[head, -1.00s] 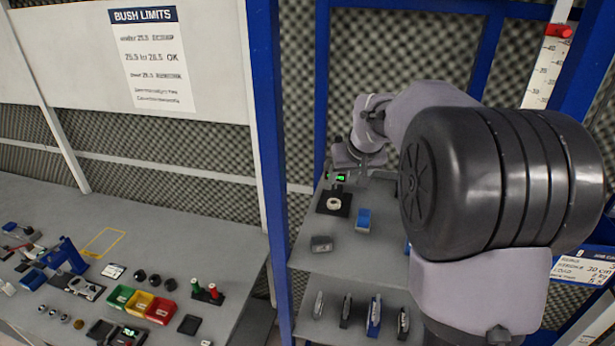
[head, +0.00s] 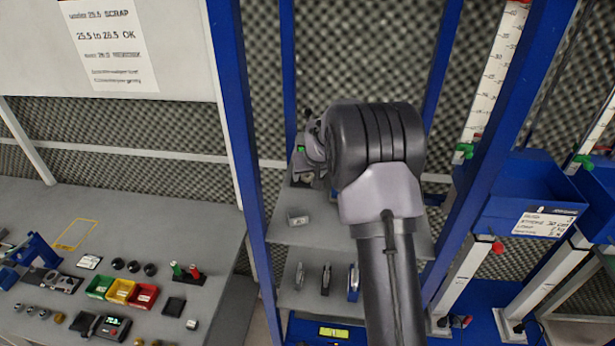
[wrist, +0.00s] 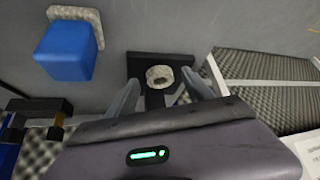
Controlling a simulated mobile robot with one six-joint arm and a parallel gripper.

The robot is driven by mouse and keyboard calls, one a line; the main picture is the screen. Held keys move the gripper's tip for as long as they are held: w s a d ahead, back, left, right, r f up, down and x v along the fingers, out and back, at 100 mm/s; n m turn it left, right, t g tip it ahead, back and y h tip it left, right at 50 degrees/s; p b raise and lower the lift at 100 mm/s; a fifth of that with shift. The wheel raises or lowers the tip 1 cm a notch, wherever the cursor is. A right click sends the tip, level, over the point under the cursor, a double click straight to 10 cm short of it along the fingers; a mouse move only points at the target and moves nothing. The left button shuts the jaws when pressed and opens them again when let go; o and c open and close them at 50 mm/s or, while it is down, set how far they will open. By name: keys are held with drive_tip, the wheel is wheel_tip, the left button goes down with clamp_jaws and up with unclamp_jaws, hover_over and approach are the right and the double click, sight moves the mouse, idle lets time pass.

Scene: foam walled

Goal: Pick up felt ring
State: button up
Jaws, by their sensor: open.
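The felt ring (wrist: 160,76) is a small pale, speckled ring with a dark hole. In the wrist view it sits on a black square base (wrist: 146,62) on the grey shelf. My gripper (wrist: 164,92) is open, its two grey fingers spread to the left and right of the ring, with the ring showing between and just beyond them. I cannot tell whether either finger touches it. In the head view my gripper (head: 308,172) is over the shelf's back left, largely behind my arm, and the ring is hidden there.
A blue block with a pale backing (wrist: 66,52) stands left of the ring. In the head view a grey block (head: 298,217) lies nearer on the shelf (head: 335,236). Blue posts (head: 240,130) flank the shelf.

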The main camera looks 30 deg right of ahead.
clamp_jaws()
drive_tip(key=shift+r, duration=0.1)
